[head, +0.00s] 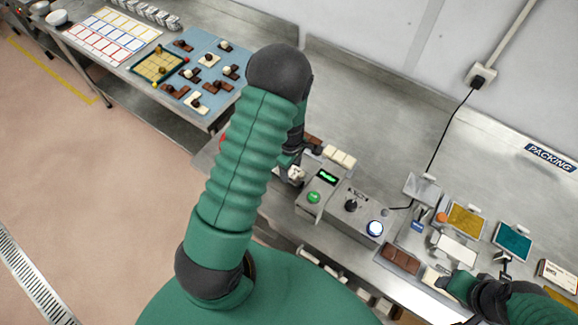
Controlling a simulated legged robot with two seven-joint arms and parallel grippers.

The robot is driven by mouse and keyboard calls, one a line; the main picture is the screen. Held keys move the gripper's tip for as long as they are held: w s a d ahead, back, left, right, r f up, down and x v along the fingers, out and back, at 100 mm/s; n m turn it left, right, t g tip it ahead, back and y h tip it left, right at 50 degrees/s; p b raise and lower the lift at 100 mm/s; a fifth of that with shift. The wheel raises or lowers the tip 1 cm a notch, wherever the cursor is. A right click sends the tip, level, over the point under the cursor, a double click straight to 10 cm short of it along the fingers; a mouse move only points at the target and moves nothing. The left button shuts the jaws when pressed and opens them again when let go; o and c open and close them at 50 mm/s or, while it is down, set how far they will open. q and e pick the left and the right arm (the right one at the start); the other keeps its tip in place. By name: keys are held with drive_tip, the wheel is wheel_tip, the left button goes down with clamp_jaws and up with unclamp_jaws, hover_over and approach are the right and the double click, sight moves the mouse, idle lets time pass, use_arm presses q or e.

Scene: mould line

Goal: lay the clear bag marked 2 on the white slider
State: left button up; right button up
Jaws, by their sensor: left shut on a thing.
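Several tilted plates or packets stand at the right of the steel bench: a grey, clear-looking one (422,189), a gold one (465,220) and a teal one (513,240). I cannot read a 2 on any of them. A flat white piece (456,248) lies in front of the gold one; I cannot tell whether it is the white slider. My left gripper (292,165), partly hidden behind my arm, is shut on a small pale thing (297,174) beside the control box. My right gripper (452,287) is low at the right, its fingers unclear, near a cream block (433,276).
A control box (345,212) with a green button and a blue-ringed button stands mid-bench. A brown chocolate bar (400,258) lies to its right. A blue mat (205,54) with chocolate pieces is at the upper left.

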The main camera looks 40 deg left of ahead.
use_arm(q)
drive_tip(key=shift+s+d+r, duration=0.1)
drive_tip(key=shift+a+f, duration=0.2)
drive_tip(key=shift+a, duration=0.25)
drive_tip(key=shift+a+f, duration=0.1)
drive_tip(key=shift+a, duration=0.05)
idle(0.4)
drive_tip(key=shift+f, duration=0.1)
idle(0.4)
drive_tip(key=o, duration=1.6)
